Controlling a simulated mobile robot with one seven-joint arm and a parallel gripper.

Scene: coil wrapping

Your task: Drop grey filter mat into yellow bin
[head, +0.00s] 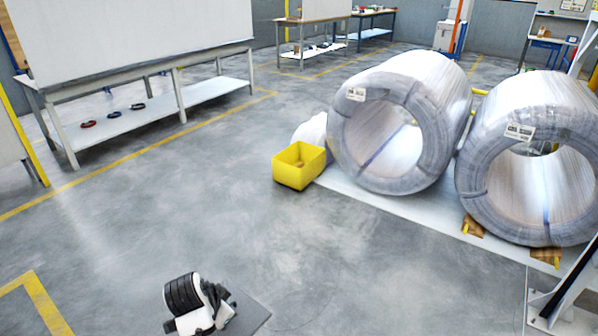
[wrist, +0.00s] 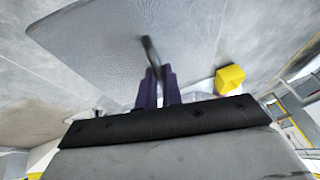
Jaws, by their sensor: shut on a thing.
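The grey filter mat (wrist: 110,45) is a wide, thin, textured sheet that fills much of the upper wrist view. My gripper (wrist: 159,76), with dark purple fingers, is shut on it; a narrow dark strip stands up between the fingertips. In the head view part of the grey mat (head: 252,318) shows at the bottom edge, beside my wrist; the fingertips are hidden there. The yellow bin (head: 299,168) stands on the floor beyond and to the right, apart from the mat. It also shows right of my fingers in the wrist view (wrist: 230,78).
Two large wrapped coils (head: 385,120) (head: 530,155) lie on a white floor sheet (head: 375,200) right of the bin. A long white workbench (head: 140,112) stands at the left. The concrete floor between me and the bin is clear.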

